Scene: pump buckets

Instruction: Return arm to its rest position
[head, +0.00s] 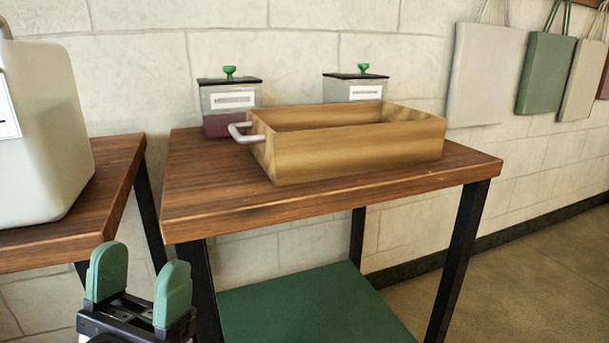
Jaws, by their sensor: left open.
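My left gripper (139,281) shows at the lower left of the head view. Its two green-padded fingers point up and stand apart, with nothing between them. It is in front of the wooden table (200,207), below the level of its top and near its left front leg. My right gripper is not in view.
An open wooden box (350,152) with a metal handle stands on the table. Behind it are two lidded containers (230,101) (358,87) with green knobs. A white container (45,130) stands on another table (100,190) at left. Bags (485,75) hang on the right wall.

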